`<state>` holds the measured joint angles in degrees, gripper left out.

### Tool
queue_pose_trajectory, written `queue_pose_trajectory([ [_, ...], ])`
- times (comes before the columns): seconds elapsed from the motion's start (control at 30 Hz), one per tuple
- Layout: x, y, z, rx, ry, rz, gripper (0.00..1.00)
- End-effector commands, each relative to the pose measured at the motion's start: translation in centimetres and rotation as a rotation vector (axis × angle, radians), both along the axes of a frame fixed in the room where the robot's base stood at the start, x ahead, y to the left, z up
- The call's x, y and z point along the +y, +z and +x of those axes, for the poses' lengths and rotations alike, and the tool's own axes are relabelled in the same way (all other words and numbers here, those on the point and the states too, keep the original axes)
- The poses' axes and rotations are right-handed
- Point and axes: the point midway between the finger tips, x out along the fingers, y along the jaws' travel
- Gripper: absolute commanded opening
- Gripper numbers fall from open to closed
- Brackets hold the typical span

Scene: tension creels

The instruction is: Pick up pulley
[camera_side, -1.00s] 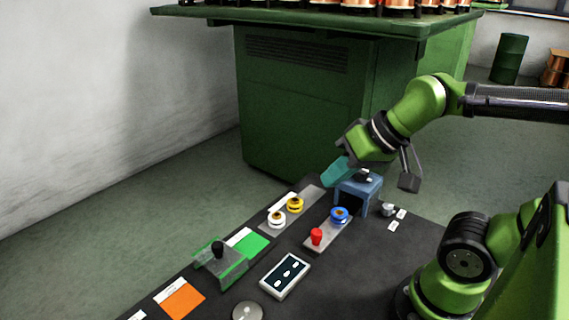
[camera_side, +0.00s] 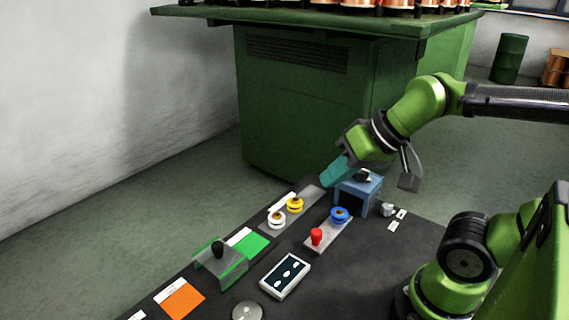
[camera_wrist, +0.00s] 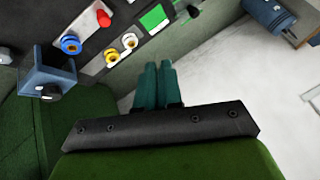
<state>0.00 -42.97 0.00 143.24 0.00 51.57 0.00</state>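Three pulleys stand on the dark work mat. The blue pulley (camera_side: 339,215) sits on a light plate beside a red knob. The yellow pulley (camera_side: 295,205) and the white pulley (camera_side: 277,219) sit together on a grey strip. In the wrist view, the blue pulley (camera_wrist: 70,44), yellow pulley (camera_wrist: 111,56) and white pulley (camera_wrist: 130,40) lie beyond the fingers, toward the upper left. My gripper (camera_side: 331,178) is above and behind the yellow pulley, clear of all three. Its teal fingers (camera_wrist: 158,66) are side by side, with nothing visible between them.
A blue bracket (camera_side: 358,192) stands just right of my fingers. The red knob (camera_side: 316,237) is beside the blue pulley. A clear cover with a black knob (camera_side: 218,249), a dark panel (camera_side: 285,276) and an orange square (camera_side: 181,298) lie nearer. A green cabinet (camera_side: 300,110) stands behind.

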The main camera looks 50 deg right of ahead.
Motion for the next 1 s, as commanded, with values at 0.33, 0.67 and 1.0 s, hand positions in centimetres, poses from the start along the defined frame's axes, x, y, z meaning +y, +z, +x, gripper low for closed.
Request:
queue_pose_trajectory([
  [0.33,0.0,0.0,0.0,0.000,0.000,0.000,0.60],
  [0.67,0.0,0.0,0.0,0.000,0.000,0.000,0.78],
  [1.0,-4.6,-2.6,3.0,0.188,-0.125,-0.017,0.78],
])
